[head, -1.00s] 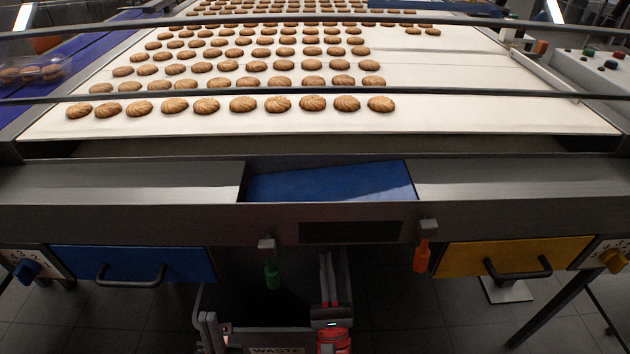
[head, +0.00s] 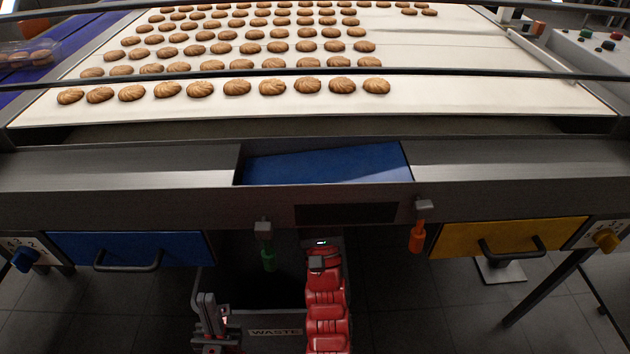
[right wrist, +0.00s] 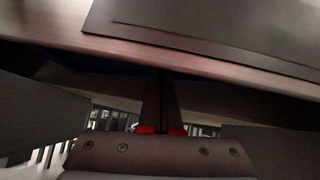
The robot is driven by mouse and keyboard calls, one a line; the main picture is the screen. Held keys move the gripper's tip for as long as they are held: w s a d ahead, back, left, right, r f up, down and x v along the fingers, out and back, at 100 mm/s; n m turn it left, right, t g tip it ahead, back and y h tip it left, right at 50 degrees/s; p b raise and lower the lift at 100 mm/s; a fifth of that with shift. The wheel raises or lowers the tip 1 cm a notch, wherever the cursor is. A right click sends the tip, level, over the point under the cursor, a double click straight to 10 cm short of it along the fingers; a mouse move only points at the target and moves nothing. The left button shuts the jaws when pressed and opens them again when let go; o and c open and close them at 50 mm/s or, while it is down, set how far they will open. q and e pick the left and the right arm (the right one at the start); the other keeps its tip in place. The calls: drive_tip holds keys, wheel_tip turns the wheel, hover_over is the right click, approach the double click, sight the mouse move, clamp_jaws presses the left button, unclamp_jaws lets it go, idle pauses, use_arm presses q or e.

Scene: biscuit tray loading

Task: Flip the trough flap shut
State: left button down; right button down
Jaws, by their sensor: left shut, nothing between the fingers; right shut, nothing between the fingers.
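The blue trough flap (head: 325,166) fills the gap in the grey metal trough (head: 480,160) below the belt. It looks tilted, with a dark wedge along its back left edge. My left gripper (head: 208,300) is low in front of the trough, shut and empty. My right arm reaches up at the middle; in the head view its fingertips are hidden at the trough's underside. In the right wrist view my right gripper (right wrist: 160,100) is shut and empty, just under the trough's front edge. I cannot tell whether it touches the flap.
A dark panel (head: 346,213) is on the trough front. A green-handled tool (head: 268,260) and an orange-handled one (head: 417,237) hang beside my right arm. A blue drawer (head: 130,248) and a yellow drawer (head: 510,238) flank a waste bin (head: 275,331). Biscuits lie on the belt (head: 480,98).

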drive_tip(key=shift+r+m+h, duration=0.2)
drive_tip(key=shift+m+h, duration=0.1)
drive_tip(key=shift+h, duration=0.1)
drive_tip(key=shift+a+r+m+h, duration=0.2)
drive_tip(key=shift+r+m+h, duration=0.3)
drive_tip(key=shift+m, duration=0.1)
drive_tip(key=shift+r, duration=0.4)
drive_tip(key=shift+a+r, duration=0.15)
drive_tip(key=shift+r, duration=0.1)
drive_tip(key=s+f+b, duration=0.3)
drive_tip(key=s+f, duration=0.4)
drive_tip(key=f, duration=0.4)
drive_tip(key=shift+f, duration=0.15)
